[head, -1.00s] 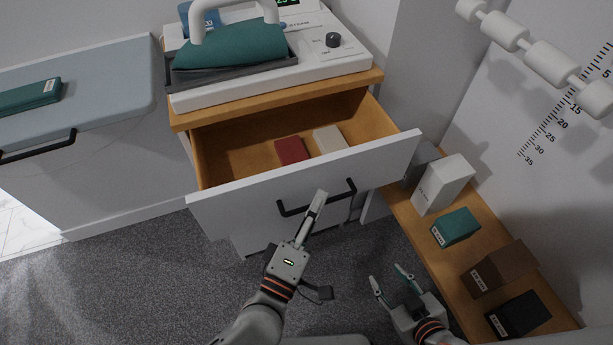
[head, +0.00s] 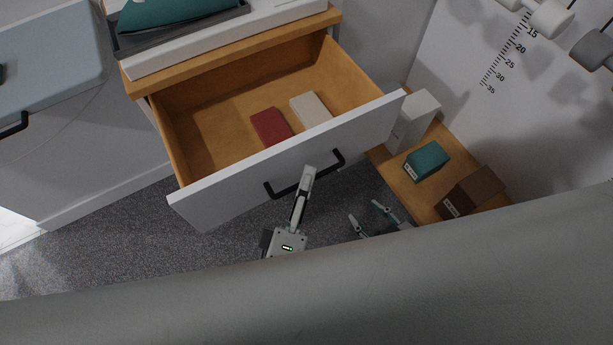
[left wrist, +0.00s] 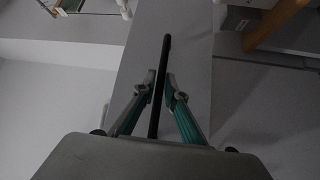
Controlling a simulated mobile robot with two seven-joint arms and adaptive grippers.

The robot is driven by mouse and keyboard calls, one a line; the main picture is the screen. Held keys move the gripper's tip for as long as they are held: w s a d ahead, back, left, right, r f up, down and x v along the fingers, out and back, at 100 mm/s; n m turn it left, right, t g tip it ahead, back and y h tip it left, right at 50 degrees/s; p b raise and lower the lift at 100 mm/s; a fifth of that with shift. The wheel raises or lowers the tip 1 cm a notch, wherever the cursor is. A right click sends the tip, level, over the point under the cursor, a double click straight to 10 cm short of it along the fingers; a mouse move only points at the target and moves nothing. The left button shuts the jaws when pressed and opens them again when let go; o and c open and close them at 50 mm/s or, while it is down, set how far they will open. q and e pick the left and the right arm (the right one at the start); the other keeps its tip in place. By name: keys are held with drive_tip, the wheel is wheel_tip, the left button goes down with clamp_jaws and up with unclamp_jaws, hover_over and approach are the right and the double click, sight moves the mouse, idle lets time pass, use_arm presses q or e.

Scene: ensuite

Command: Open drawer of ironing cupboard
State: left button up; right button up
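The ironing cupboard drawer has a white front (head: 235,185) and wooden inner walls. It stands well out from the cupboard's wooden top (head: 235,50). A black bar handle (head: 338,160) is on its front and runs between the fingers in the left wrist view (left wrist: 164,50). My left gripper (head: 309,172) is at the handle, its fingers (left wrist: 160,82) closed in on both sides of the bar. My right gripper (head: 365,211) is low to the right of the drawer, fingers apart and empty, partly hidden.
A red box (head: 270,126) and a cream box (head: 311,108) lie in the drawer. A wooden shelf (head: 388,168) at right holds a white box (head: 411,122), a teal box (head: 427,160) and a brown box (head: 474,191). A large grey surface covers the bottom of the head view.

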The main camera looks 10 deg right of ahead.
use_arm(q)
drive_tip(key=shift+o, duration=0.7)
drive_tip(key=v, duration=0.8)
drive_tip(key=shift+f, duration=0.35)
drive_tip(key=shift+s+d, duration=0.1)
drive_tip(key=x, duration=0.8)
drive_tip(key=shift+w+r, duration=0.25)
drive_tip(key=shift+r, duration=0.05)
drive_tip(key=shift+w, duration=0.15)
drive_tip(key=shift+a, duration=0.2)
